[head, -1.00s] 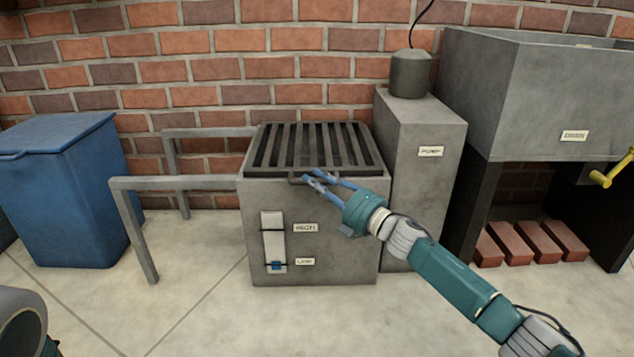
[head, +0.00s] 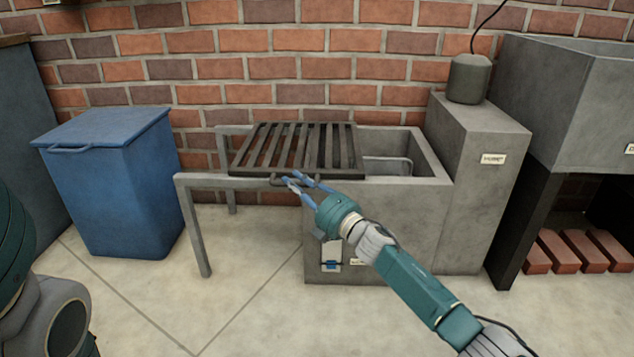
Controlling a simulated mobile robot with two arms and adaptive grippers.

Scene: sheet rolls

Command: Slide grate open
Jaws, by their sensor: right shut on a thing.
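The dark slatted grate (head: 299,148) lies flat, shifted left so that it rests partly on the grey side rails (head: 228,181) and partly over the grey concrete box (head: 408,225). The right part of the box is uncovered, and a metal bar shows inside it. My right gripper (head: 292,184) is shut on the grate's front handle (head: 279,183), at the grate's front edge. The fingers are blue and the wrist is teal. Part of my left arm shows at the left edge, but its gripper is out of the picture.
A blue lidded bin (head: 112,180) stands left of the rails, with a gap between. The pump block (head: 470,185) adjoins the box on the right. Farther right is a raised basin (head: 570,105) with several bricks (head: 570,251) underneath. The floor in front is clear.

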